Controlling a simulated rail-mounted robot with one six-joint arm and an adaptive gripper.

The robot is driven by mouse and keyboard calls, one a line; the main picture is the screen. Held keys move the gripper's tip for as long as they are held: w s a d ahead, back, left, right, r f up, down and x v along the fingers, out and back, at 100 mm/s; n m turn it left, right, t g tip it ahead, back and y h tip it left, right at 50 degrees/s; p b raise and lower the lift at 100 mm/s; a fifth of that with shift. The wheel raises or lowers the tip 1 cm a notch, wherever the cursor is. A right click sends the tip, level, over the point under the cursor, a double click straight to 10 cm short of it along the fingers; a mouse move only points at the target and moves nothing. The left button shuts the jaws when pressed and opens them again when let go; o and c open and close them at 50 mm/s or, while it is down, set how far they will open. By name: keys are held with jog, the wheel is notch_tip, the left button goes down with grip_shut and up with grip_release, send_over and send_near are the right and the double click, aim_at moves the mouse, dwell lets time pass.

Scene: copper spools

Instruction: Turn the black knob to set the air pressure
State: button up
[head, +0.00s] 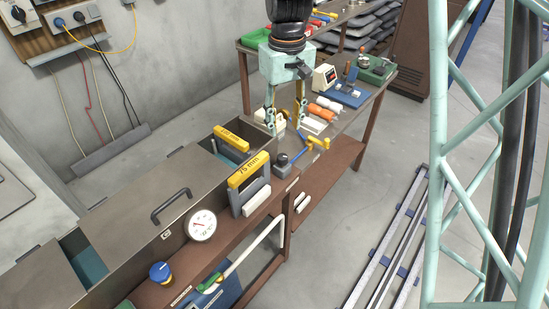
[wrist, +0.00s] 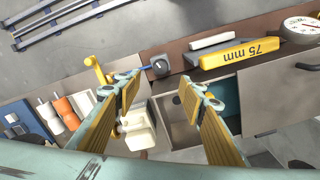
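A small dark block with a round black top, which looks like the black knob (head: 282,159), sits on the brown bench edge in the head view. It also shows in the wrist view (wrist: 160,64), beyond and between my fingertips. A blue rod or hose runs from it to yellow parts (head: 317,143). My gripper (head: 285,122) points down over the bench, behind the knob in the head view. In the wrist view my gripper (wrist: 162,86) has its yellow-padded fingers wide apart, with nothing between them. It appears clear of the knob. The knob's markings are too small to read.
A yellow "75 mm" block (head: 248,170) and a white dial gauge (head: 202,225) stand left of the knob. A blue-topped knob (head: 160,272) is nearer. Orange and white spools (head: 323,111) lie right of my gripper. A pale green lattice column (head: 480,150) stands at right.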

aim_at(283, 156)
jog(key=shift+a+f, duration=0.1)
jog(key=shift+a, duration=0.05)
jog(key=shift+f, duration=0.15)
jog(key=shift+f+b, duration=0.6)
jog(key=shift+f, duration=6.15)
jog(key=shift+c, duration=0.3)
jog(key=c, duration=0.8)
